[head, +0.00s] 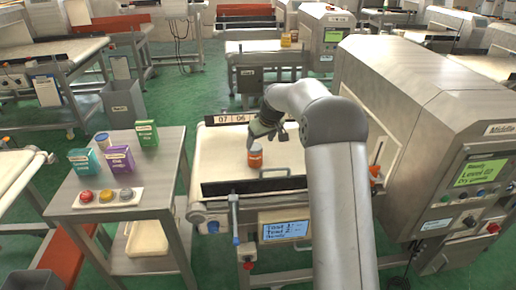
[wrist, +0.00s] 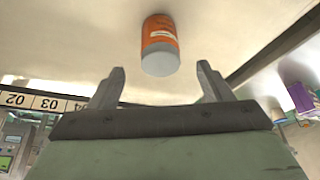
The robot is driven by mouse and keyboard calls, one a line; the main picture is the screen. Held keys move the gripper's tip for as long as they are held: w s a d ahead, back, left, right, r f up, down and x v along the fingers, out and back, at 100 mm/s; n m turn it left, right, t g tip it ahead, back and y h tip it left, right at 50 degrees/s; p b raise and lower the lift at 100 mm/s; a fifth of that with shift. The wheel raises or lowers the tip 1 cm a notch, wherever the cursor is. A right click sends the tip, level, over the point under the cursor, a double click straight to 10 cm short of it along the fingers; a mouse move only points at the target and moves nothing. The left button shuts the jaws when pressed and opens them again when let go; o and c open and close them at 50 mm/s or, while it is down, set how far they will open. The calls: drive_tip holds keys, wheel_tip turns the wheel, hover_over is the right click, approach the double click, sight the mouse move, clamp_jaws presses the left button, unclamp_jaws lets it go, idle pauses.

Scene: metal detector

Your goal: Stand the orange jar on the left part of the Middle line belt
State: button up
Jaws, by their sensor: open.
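The orange jar (head: 256,155) stands upright on the cream belt (head: 213,160) of the Middle line, on its left part. The jar has a grey end and a pale label. In the wrist view the orange jar (wrist: 161,46) is just beyond the fingertips, between their lines and apart from them. My gripper (head: 272,132) is above and slightly right of the jar in the head view. In the wrist view my gripper (wrist: 162,78) has its two fingers spread, with nothing between them.
The detector housing (head: 400,110) stands right of the belt. Dark rails (head: 250,186) edge the belt; bare belt surrounds the jar.

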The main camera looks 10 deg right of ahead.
drive_tip(key=s+a+r+m+g+h, duration=0.1)
drive_tip(key=s+r, duration=0.2)
drive_tip(key=s, duration=0.9)
drive_tip(key=s+a+r+m+g, duration=0.1)
drive_tip(key=s+r, duration=0.1)
drive_tip(key=s, duration=0.9)
drive_tip(key=s+f+m+g, duration=0.1)
drive_tip(key=s+f, duration=0.1)
drive_tip(key=s, duration=0.9)
drive_tip(key=s+f+m+g, duration=0.1)
drive_tip(key=s+f, duration=0.1)
drive_tip(key=s, duration=1)
drive_tip(key=shift+d+f+h, duration=0.15)
drive_tip(key=shift+f+h, duration=0.05)
drive_tip(key=shift+h, duration=0.2)
drive_tip(key=shift+s, duration=0.1)
